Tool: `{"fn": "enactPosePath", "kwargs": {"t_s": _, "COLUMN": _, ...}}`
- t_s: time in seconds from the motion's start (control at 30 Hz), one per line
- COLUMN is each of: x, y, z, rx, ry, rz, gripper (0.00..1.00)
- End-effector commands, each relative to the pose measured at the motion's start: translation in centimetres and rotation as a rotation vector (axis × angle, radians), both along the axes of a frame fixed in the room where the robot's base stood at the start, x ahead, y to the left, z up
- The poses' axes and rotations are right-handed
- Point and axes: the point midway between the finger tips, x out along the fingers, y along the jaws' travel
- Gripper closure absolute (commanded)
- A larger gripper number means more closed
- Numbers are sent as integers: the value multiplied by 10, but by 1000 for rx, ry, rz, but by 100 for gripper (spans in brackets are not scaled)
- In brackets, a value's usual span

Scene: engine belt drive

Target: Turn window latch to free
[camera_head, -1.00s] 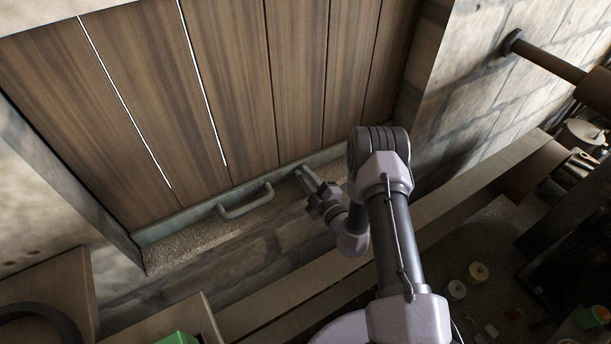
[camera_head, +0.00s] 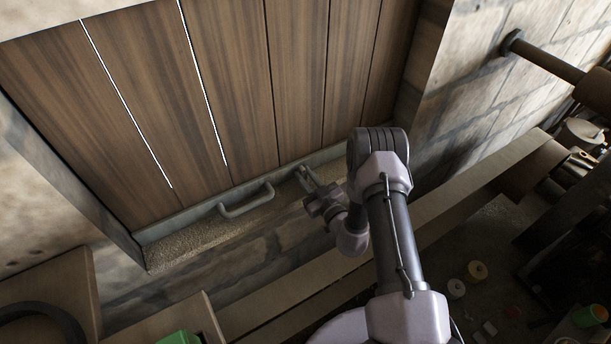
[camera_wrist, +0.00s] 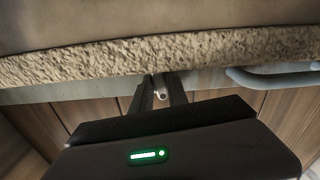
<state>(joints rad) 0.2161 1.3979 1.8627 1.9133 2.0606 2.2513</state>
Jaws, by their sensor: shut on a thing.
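The window latch (camera_wrist: 161,95) is a small metal piece at the bottom rail of the wooden shutter, mostly hidden by my gripper. In the wrist view my gripper (camera_wrist: 163,88) has its two dark fingers close on either side of it, shut on it. In the head view my gripper (camera_head: 304,174) reaches the rail just right of the grey pull handle (camera_head: 246,200). The latch's exact angle cannot be told there. The wooden shutter (camera_head: 240,90) stands upright in its recess, with thin bright gaps between some left planks.
A rough stone sill (camera_head: 190,240) runs below the rail, close to my gripper. The pull handle (camera_wrist: 275,78) sticks out beside the fingers in the wrist view. A pipe (camera_head: 550,62) juts from the wall at upper right. A wooden ledge (camera_head: 290,300) runs below.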

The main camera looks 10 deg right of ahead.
Motion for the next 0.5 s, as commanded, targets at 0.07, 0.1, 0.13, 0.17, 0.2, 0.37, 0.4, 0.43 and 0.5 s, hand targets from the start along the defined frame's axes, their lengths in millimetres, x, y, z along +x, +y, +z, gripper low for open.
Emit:
{"fn": "enactPosePath", "kwargs": {"t_s": 0.07, "x": 0, "y": 0, "z": 0, "rx": 34, "ry": 10, "rz": 0, "gripper": 100}}
{"fn": "enactPosePath", "kwargs": {"t_s": 0.1, "x": 0, "y": 0, "z": 0, "rx": 50, "ry": 15, "rz": 0, "gripper": 100}}
{"fn": "enactPosePath", "kwargs": {"t_s": 0.13, "x": 0, "y": 0, "z": 0, "rx": 60, "ry": 19, "rz": 0, "gripper": 100}}
{"fn": "enactPosePath", "kwargs": {"t_s": 0.17, "x": 0, "y": 0, "z": 0, "rx": 70, "ry": 22, "rz": 0, "gripper": 100}}
{"fn": "enactPosePath", "kwargs": {"t_s": 0.2, "x": 0, "y": 0, "z": 0, "rx": 82, "ry": 26, "rz": 0, "gripper": 100}}
{"fn": "enactPosePath", "kwargs": {"t_s": 0.37, "x": 0, "y": 0, "z": 0, "rx": 113, "ry": 36, "rz": 0, "gripper": 100}}
{"fn": "enactPosePath", "kwargs": {"t_s": 0.4, "x": 0, "y": 0, "z": 0, "rx": 117, "ry": 37, "rz": 0, "gripper": 100}}
{"fn": "enactPosePath", "kwargs": {"t_s": 0.43, "x": 0, "y": 0, "z": 0, "rx": 119, "ry": 38, "rz": 0, "gripper": 100}}
{"fn": "enactPosePath", "kwargs": {"t_s": 0.5, "x": 0, "y": 0, "z": 0, "rx": 124, "ry": 39, "rz": 0, "gripper": 100}}
